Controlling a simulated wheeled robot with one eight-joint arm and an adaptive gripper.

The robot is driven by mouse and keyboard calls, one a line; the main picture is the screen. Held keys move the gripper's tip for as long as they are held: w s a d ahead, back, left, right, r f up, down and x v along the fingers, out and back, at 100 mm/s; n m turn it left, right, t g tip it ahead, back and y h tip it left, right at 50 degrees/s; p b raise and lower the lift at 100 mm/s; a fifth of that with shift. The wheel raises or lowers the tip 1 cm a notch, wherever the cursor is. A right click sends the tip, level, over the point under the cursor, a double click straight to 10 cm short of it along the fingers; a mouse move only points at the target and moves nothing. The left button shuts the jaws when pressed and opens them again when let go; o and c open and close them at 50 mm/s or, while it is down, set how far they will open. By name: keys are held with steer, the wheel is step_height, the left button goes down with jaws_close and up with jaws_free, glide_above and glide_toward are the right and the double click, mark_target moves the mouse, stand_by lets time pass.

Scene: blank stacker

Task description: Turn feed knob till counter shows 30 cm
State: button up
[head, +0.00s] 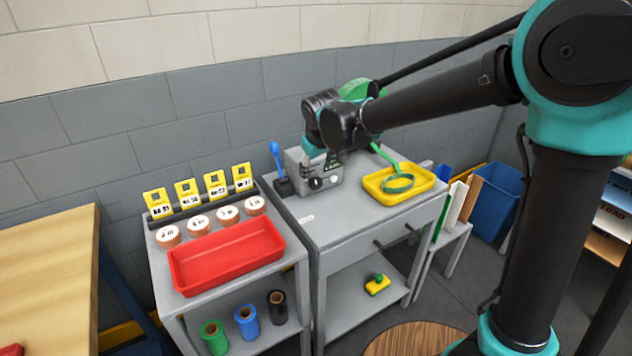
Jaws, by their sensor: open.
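A grey box-shaped machine (297,173) stands on the grey cart near the wall. Its front carries a dark round knob (316,183) and a pale round knob or dial (334,180); I cannot tell which is the feed knob. A small dark counter display (333,163) with green marks is partly covered by my arm, and its figures are too small to read. My gripper (316,167) is open, close above the knobs at the machine's front. Its fingers are small and partly hidden, and I cannot tell if they touch anything.
A blue-handled lever (276,157) rises left of the machine. A red tray (228,272), several copper-coloured rolls and yellow tags fill the left cart. The right cart's front top is mostly clear.

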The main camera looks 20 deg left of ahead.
mark_target(316, 180)
steer(key=x, duration=0.7)
steer(key=shift+w+f, duration=0.1)
steer(key=shift+f, duration=0.25)
steer(key=c, duration=1.2)
